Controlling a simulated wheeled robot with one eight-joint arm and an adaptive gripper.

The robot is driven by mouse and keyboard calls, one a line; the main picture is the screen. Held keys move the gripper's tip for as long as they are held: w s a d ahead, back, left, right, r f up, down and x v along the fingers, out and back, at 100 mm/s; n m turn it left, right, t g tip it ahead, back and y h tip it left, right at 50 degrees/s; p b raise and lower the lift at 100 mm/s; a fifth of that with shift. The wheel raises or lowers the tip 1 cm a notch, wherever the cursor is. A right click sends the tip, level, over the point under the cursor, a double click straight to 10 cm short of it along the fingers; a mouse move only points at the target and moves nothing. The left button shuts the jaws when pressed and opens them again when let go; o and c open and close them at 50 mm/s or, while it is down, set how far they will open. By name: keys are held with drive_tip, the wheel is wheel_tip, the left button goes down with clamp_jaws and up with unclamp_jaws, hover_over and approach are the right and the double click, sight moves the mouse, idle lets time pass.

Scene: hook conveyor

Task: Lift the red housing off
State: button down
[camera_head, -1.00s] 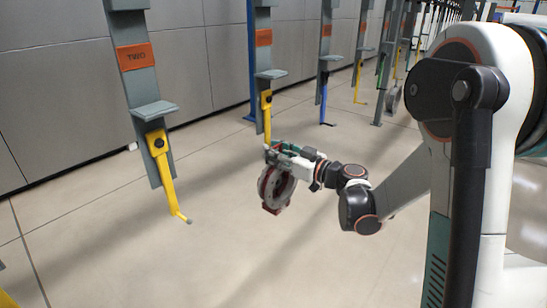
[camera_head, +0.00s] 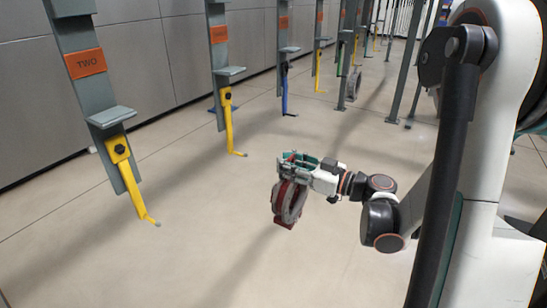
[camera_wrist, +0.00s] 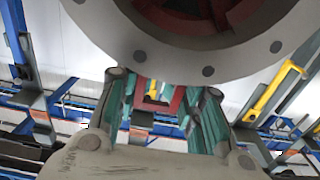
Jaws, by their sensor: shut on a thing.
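The red housing (camera_head: 282,204) with a grey round flange hangs from my gripper (camera_head: 293,165) in the head view, out in the open and apart from every hook. In the wrist view the housing's grey flange (camera_wrist: 190,50) with bolt holes fills the top, and red parts show behind it. My gripper's green fingers (camera_wrist: 160,110) are shut on the housing; the exact contact is partly hidden. The nearest yellow hooks, one under the TWO sign (camera_head: 126,165) and one further back (camera_head: 228,125), are empty.
A blue hook (camera_head: 286,95) and further hangers stand in a row towards the back. A grey round part (camera_head: 353,85) hangs at one of them. A grey panel wall (camera_head: 35,120) runs behind. The floor below the housing is clear.

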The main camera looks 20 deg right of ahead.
drive_tip(key=shift+s+d+f, duration=0.1)
drive_tip(key=shift+s+d, duration=0.2)
drive_tip(key=shift+s, duration=0.2)
drive_tip(key=shift+f+b, duration=0.2)
drive_tip(key=shift+b, duration=0.15)
drive_tip(key=shift+f+b, duration=0.3)
drive_tip(key=shift+d, duration=0.1)
drive_tip(key=v, duration=0.6)
drive_tip(key=shift+s+b, duration=0.15)
drive_tip(key=shift+b, duration=0.3)
idle(0.4)
drive_tip(key=shift+d, duration=0.1)
drive_tip(key=v, duration=0.7)
drive_tip(key=shift+b, duration=0.4)
drive_tip(key=shift+s, duration=0.1)
